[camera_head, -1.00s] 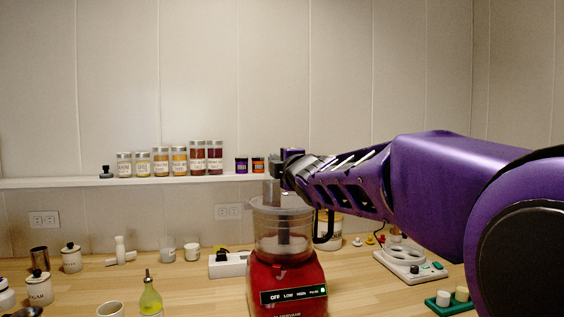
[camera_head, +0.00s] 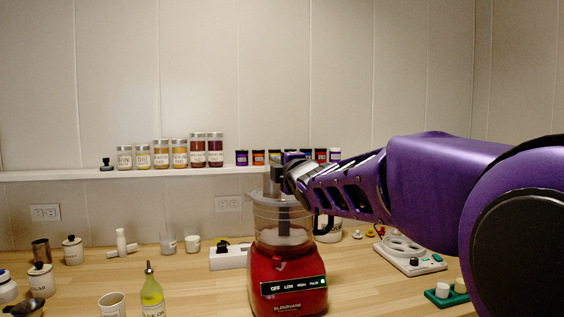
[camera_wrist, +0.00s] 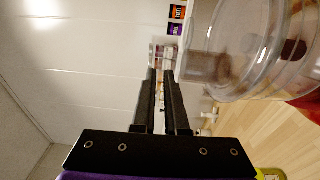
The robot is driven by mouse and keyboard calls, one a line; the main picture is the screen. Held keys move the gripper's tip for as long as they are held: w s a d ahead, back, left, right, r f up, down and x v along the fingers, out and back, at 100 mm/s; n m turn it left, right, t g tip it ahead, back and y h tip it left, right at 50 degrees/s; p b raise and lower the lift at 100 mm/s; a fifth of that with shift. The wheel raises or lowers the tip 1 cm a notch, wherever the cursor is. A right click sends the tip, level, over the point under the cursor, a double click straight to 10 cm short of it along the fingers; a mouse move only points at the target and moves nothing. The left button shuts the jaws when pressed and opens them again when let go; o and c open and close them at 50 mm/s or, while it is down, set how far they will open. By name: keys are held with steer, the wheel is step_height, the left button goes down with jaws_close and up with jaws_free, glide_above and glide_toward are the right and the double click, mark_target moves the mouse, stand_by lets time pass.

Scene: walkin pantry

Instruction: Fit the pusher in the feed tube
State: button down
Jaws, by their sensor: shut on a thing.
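The red food processor (camera_head: 288,270) stands upright on the counter with a clear bowl and lid. Its clear feed tube (camera_head: 271,186) rises from the lid; in the wrist view the grey translucent tube (camera_wrist: 207,67) lies just right of my fingertips. My gripper (camera_head: 277,160) is at the tube's upper end in the head view. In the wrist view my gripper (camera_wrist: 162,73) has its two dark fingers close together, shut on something. The held pusher is hard to make out against the clear tube and the jars behind. I cannot tell whether it is inside the tube.
Spice jars (camera_head: 180,153) line the wall shelf (camera_head: 60,176) behind. An oil bottle (camera_head: 151,292), a cup (camera_head: 112,304) and canisters (camera_head: 73,250) stand left of the processor. A white power strip (camera_head: 229,257) lies behind it. A grey-white device (camera_head: 409,255) is at right.

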steer(key=shift+f, duration=1)
